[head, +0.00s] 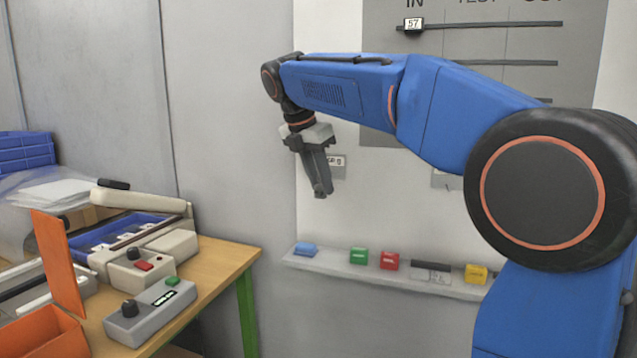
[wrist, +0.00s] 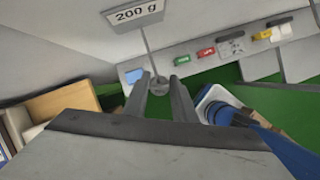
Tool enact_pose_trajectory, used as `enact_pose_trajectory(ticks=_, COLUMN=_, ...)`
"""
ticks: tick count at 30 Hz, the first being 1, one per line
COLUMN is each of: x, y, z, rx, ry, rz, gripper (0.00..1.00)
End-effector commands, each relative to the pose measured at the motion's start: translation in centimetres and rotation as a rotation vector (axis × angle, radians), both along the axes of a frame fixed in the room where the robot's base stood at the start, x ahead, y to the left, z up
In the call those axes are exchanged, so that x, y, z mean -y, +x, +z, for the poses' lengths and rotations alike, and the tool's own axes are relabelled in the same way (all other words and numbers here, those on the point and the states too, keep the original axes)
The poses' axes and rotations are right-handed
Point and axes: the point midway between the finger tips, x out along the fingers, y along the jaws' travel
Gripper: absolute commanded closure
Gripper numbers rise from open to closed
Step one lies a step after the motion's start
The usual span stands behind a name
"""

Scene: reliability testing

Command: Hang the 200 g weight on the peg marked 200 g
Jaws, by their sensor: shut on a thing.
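My gripper (head: 320,190) points downward in front of the white wall panel, close to the 200 g label (head: 337,161), which it partly covers. In the wrist view, my gripper (wrist: 160,82) is shut on a small grey round piece (wrist: 159,84) at its fingertips, which looks like the weight. No mark on it is readable. The 200 g label (wrist: 135,14) shows at the top of the wrist view. A thin rod (wrist: 147,45) runs from near this label to the grey piece; whether it is the peg or part of the weight, I cannot tell. The weight is not distinct in the head view.
A ledge (head: 330,270) below holds blue, green (head: 358,256), red (head: 389,260) and yellow (head: 475,273) blocks. A grey board (head: 480,80) with rails hangs behind my arm.

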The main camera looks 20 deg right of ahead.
Motion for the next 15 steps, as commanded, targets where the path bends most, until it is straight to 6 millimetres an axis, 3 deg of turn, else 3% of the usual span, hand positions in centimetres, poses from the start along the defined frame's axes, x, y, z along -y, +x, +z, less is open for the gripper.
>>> enact_pose_trajectory(ticks=15, x=1.0, y=1.4, z=-0.9, rx=0.000, ry=0.000, rz=-0.001, gripper=1.00)
